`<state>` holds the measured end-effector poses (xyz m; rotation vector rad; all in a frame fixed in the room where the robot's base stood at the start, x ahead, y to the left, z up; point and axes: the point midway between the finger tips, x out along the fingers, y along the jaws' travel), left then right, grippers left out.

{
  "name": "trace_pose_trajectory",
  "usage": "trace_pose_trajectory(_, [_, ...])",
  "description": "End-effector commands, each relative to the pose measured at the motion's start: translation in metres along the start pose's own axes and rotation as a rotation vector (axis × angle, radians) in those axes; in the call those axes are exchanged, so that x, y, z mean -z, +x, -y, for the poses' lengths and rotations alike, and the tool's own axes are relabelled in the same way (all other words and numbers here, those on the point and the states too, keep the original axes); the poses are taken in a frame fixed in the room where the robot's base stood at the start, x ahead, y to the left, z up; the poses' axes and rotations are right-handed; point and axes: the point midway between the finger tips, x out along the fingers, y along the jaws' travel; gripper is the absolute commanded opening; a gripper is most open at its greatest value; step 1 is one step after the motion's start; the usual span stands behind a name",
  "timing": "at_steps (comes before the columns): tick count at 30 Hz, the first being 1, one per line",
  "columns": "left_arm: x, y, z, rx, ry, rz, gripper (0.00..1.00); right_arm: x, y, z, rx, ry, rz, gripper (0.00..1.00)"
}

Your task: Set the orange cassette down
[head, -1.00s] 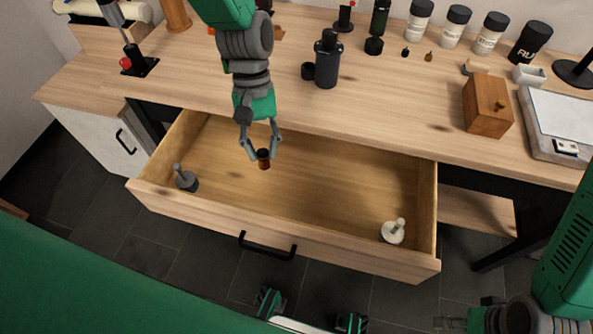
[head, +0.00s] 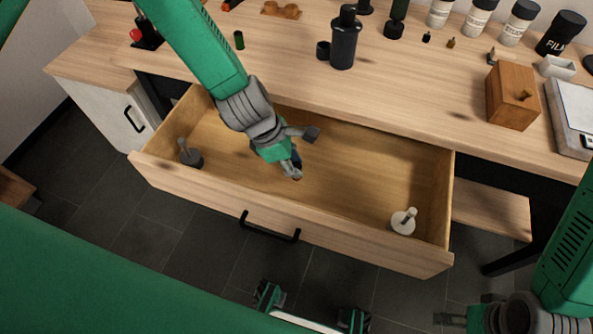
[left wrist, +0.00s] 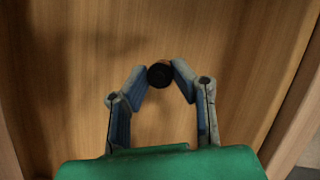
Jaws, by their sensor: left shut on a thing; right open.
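My left gripper (head: 300,156) is over the middle of the open drawer (head: 350,210), tilted. In the left wrist view its fingertips (left wrist: 160,76) are shut on a small round thing with a dark end, the orange cassette (left wrist: 160,74). The view looks down on it against the wooden drawer floor. Whether it touches the floor I cannot tell. In the head view the gripper hides the cassette. My right gripper (head: 446,320) is at the bottom edge, away from the drawer, open and only partly seen.
The drawer holds a dark grey knobbed piece (head: 190,154) at left and a white one (head: 403,221) at right. The desk (head: 420,100) behind bears a black canister (head: 344,40), a wooden box (head: 512,95) and white bottles (head: 480,15). The drawer's right half is mostly clear.

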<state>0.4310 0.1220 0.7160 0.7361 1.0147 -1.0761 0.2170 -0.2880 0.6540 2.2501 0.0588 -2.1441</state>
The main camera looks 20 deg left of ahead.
Motion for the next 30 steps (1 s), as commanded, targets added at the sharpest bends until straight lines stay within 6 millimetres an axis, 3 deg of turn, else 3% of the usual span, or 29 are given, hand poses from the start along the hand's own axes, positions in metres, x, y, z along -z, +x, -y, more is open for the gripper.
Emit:
trace_pose_trajectory(9, [0.015, 0.035, 0.001, 0.001, -0.002, -0.002, 0.02, 0.000, 0.009, 0.001, 0.001, -0.002, 0.000, 0.76])
trace_pose_trajectory(20, [0.015, 0.038, 0.001, -0.001, 0.000, -0.004, 0.00, 0.000, 0.010, 0.000, 0.000, -0.001, 0.000, 0.76])
trace_pose_trajectory(21, [0.015, 0.038, 0.001, -0.001, 0.001, -0.002, 0.28, 0.000, 0.009, 0.000, 0.000, -0.001, 0.000, 0.76])
trace_pose_trajectory(22, [0.015, 0.038, 0.000, -0.001, 0.001, -0.002, 0.38, 0.000, 0.009, 0.000, 0.000, -0.001, 0.000, 0.76])
trace_pose_trajectory(23, [0.016, 0.038, 0.000, -0.001, 0.000, -0.002, 0.42, 0.000, 0.009, 0.000, 0.000, -0.001, 0.000, 0.76])
trace_pose_trajectory(30, [0.017, 0.037, 0.000, 0.000, 0.000, 0.001, 0.42, 0.000, 0.009, 0.001, 0.001, -0.001, 0.000, 0.76])
